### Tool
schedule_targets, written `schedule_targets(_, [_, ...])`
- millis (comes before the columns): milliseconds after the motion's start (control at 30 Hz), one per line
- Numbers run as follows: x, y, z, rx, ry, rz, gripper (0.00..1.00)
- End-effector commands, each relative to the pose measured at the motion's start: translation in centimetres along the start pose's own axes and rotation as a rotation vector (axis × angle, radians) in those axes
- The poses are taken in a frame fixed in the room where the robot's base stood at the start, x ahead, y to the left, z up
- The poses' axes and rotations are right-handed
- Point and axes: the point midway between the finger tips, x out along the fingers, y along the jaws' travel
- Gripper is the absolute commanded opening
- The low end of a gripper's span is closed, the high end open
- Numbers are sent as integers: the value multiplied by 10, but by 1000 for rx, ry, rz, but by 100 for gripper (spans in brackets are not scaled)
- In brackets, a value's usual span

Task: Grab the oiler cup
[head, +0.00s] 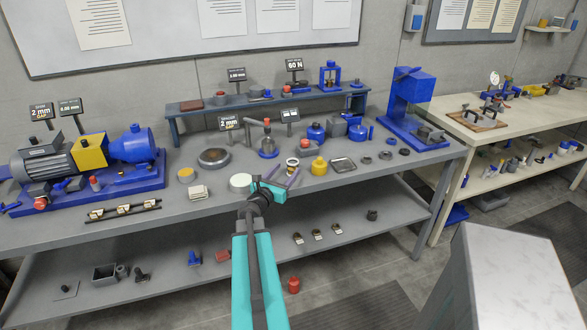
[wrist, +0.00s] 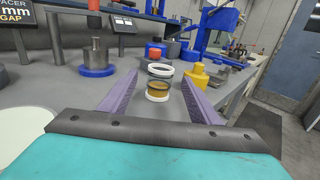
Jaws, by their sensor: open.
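A small round cup with amber contents and a pale base, which looks like the oiler cup (wrist: 158,90), stands on the grey bench. In the wrist view it sits between the two purple fingers of my gripper (wrist: 158,80), apart from both. My gripper (head: 284,175) is open and empty, reaching over the bench's front edge in the head view. In that view the cup is small and partly hard to make out near the fingertips. A white ring (wrist: 160,70) lies just behind the cup.
A yellow fitting (head: 319,166) stands close on the right. A red-topped part (wrist: 156,51) is behind, and a blue-based metal cylinder (wrist: 96,56) is at left. A white disc (head: 241,182) lies left of my gripper. A raised shelf (head: 190,124) runs along the back.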

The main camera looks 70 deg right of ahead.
Motion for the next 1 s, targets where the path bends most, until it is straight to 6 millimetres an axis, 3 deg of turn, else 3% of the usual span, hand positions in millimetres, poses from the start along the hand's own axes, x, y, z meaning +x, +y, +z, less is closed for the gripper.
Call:
schedule_targets(133, [10,0,0,0,0,0,57])
schedule_targets(667, [15,-1,1,-1,0,-1,57])
schedule_targets(1000, [44,-2,3,-1,1,-3,57])
